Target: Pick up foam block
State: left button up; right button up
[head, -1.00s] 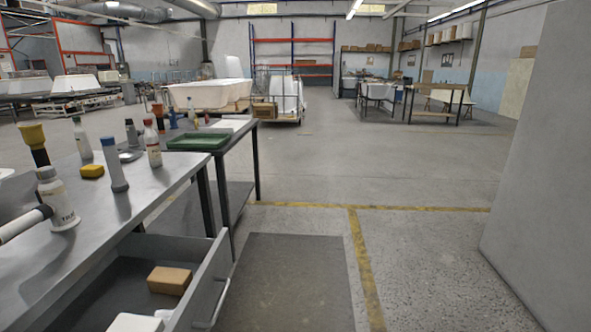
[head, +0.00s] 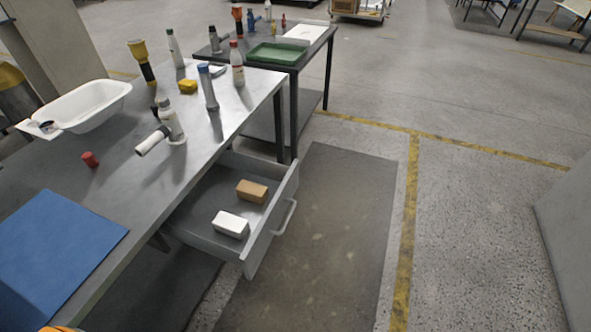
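A tan block (head: 252,191) and a white block (head: 230,224) lie apart in the open drawer (head: 211,234) under the metal workbench. A small yellow block (head: 187,86) lies on the bench top among bottles. Which of these is the foam block I cannot tell from looks alone. Neither of my grippers shows in the head view.
On the workbench (head: 200,150) stand several bottles, a white basin (head: 88,106), a small red cap (head: 90,159) and a blue sheet (head: 54,252). A green tray (head: 276,54) is on the bench behind. The drawer juts out over a dark floor mat (head: 320,230). Floor to the right is clear.

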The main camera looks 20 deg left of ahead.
aim_at(235, 227)
jog(key=u, duration=1.2)
